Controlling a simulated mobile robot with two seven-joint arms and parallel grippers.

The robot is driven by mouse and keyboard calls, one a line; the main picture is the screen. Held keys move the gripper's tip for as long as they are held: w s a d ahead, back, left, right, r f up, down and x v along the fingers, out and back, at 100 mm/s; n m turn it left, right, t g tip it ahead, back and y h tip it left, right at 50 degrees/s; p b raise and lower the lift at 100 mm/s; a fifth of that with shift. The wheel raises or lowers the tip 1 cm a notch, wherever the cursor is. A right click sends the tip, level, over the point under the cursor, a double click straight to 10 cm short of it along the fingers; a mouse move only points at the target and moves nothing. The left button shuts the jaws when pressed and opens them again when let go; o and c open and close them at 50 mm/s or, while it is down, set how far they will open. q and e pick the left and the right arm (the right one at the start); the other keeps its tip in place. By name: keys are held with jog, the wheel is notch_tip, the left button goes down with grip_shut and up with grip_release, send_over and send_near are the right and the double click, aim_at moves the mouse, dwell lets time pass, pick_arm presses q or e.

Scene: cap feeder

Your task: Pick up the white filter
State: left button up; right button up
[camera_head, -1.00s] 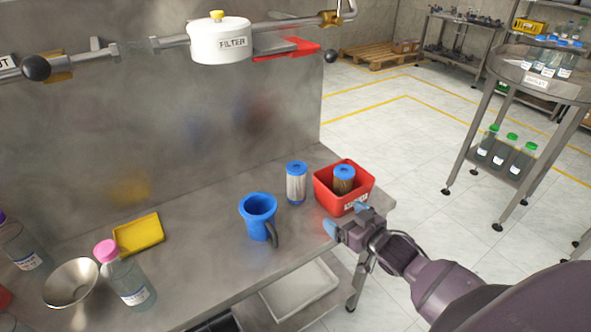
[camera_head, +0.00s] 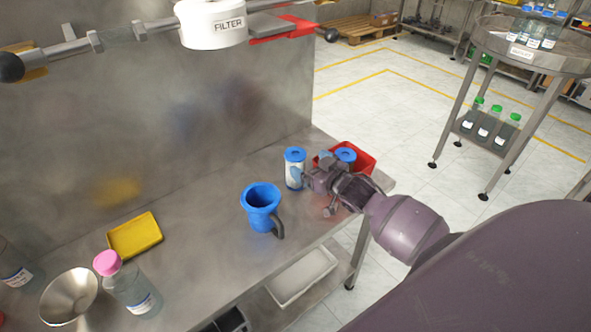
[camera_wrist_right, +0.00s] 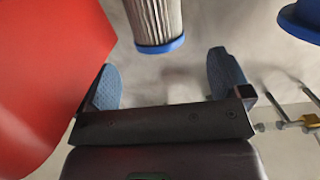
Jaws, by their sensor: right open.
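The white filter (camera_head: 295,180) is a pleated cylinder with blue end caps. It stands upright on the metal bench, left of the red bin (camera_head: 366,163). My right gripper (camera_head: 311,166) is open and empty, close to the filter on its right side, and partly covers the bin. In the right wrist view, the filter's pleated side and blue end cap (camera_wrist_right: 158,25) show just beyond the two blue fingertips (camera_wrist_right: 167,80), roughly in line with the gap between them. No contact shows. My left gripper is not in view.
A blue jug (camera_head: 261,207) stands left of my right gripper. The red bin holds a second filter with a blue cap (camera_head: 345,156). A yellow tray (camera_head: 135,235), pink-capped bottle (camera_head: 128,287) and metal bowl (camera_head: 69,297) are farther left. A white housing marked FILTER (camera_head: 212,25) hangs above.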

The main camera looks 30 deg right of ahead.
aim_at(299, 157)
jog(key=shift+w+a+f, duration=0.1)
jog(key=shift+w+f, duration=0.1)
jog(key=shift+w, duration=1.1)
jog(key=shift+w+a+f, duration=0.1)
jog(key=shift+w+f, duration=0.1)
jog(key=shift+w, duration=1.1)
jog(key=c, duration=1.1)
jog(key=shift+c, duration=1)
jog(key=shift+r, duration=0.15)
